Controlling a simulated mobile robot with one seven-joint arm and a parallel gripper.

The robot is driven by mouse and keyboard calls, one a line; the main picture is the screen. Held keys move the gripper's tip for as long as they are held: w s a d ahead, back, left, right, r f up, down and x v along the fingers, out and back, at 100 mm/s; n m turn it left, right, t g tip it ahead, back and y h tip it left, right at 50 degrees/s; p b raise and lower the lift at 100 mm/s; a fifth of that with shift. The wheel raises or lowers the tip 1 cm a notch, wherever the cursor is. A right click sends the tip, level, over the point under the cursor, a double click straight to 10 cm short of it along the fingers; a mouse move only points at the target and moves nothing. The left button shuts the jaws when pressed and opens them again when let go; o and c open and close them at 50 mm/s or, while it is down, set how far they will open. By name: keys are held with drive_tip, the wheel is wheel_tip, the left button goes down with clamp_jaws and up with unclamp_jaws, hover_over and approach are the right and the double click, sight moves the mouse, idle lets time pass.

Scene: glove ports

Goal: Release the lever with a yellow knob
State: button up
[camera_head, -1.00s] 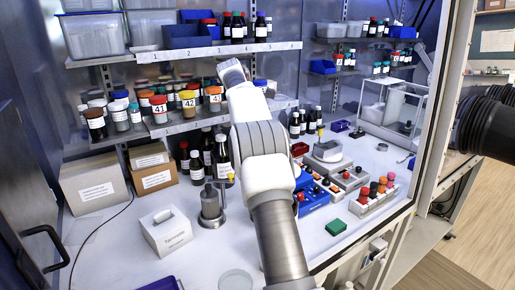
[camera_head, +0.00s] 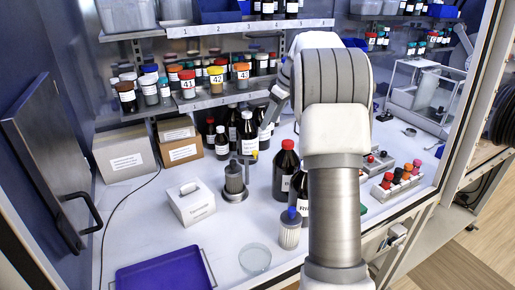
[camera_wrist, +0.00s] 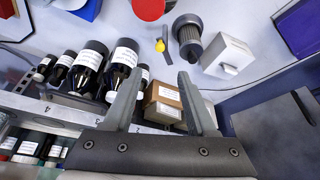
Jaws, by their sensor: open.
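The lever's yellow knob (camera_wrist: 160,45) shows in the wrist view on a short dark stem beside a grey ribbed cylinder (camera_wrist: 188,38). In the head view the yellow knob (camera_head: 255,155) is small, just right of the same grey cylinder (camera_head: 234,178) on its round metal base. My gripper (camera_wrist: 160,78) is open, with nothing between its fingers. In the wrist view the knob appears just beyond the fingertips, between them and apart from both. In the head view my arm hides most of the gripper.
Dark bottles (camera_wrist: 90,65) and a brown box (camera_wrist: 163,100) stand close to the fingers in the wrist view. A white box (camera_head: 191,202) and a purple tray (camera_head: 165,278) are at the front. Shelves with jars (camera_head: 188,84) run behind.

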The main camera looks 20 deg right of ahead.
sight(256, 152)
drive_tip(key=p+x, duration=0.1)
drive_tip(key=x, duration=1.2)
drive_tip(key=shift+f, duration=0.2)
drive_tip(key=shift+c, duration=0.4)
clamp_jaws()
